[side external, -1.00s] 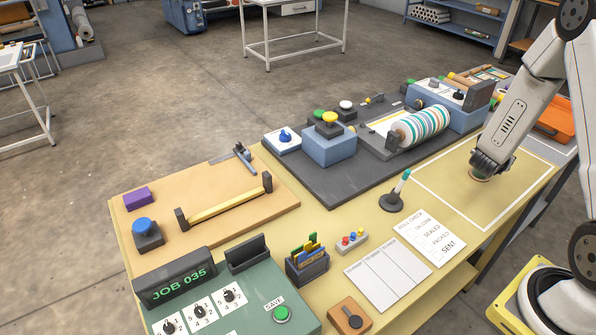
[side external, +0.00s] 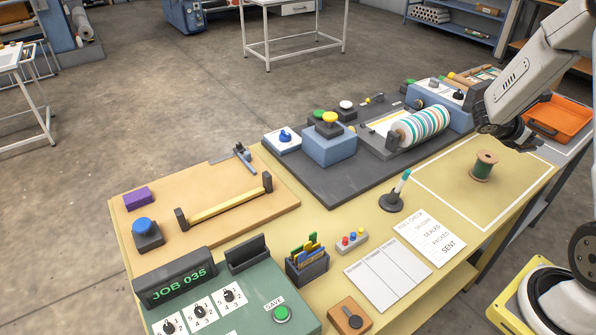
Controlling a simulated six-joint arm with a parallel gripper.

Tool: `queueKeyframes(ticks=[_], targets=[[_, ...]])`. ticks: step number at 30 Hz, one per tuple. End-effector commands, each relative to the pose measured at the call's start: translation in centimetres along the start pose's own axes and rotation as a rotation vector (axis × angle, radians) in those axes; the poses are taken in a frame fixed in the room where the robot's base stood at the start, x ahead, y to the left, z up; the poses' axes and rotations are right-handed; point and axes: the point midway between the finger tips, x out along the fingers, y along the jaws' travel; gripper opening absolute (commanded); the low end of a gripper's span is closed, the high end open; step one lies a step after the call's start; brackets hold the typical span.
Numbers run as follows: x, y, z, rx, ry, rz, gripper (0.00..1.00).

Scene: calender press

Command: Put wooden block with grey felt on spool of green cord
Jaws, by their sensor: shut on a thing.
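The spool of green cord (side external: 482,166) stands upright on the tan mat inside the white outline, with a pale wooden flange on top. Nothing rests on it. My gripper (side external: 527,147) is to the right of the spool and apart from it, above the table's right part. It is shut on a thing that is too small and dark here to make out. I cannot see the wooden block with grey felt clearly anywhere on the table.
An orange tray (side external: 560,120) lies behind my gripper. The striped roller (side external: 421,125) and blue press housing stand left of the outlined area. A dark stand with a green-topped pen (side external: 392,200) is at its left corner. The outlined area around the spool is clear.

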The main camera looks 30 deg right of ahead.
Motion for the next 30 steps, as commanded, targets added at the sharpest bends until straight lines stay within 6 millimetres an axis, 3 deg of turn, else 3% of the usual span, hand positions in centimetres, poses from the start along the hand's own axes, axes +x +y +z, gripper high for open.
queueKeyframes(ticks=[8,30], targets=[[0.6,1.0,-0.3,0.000,0.000,0.000,0.00],[5.6,9.2,-3.3,-0.002,-0.001,0.001,0.00]])
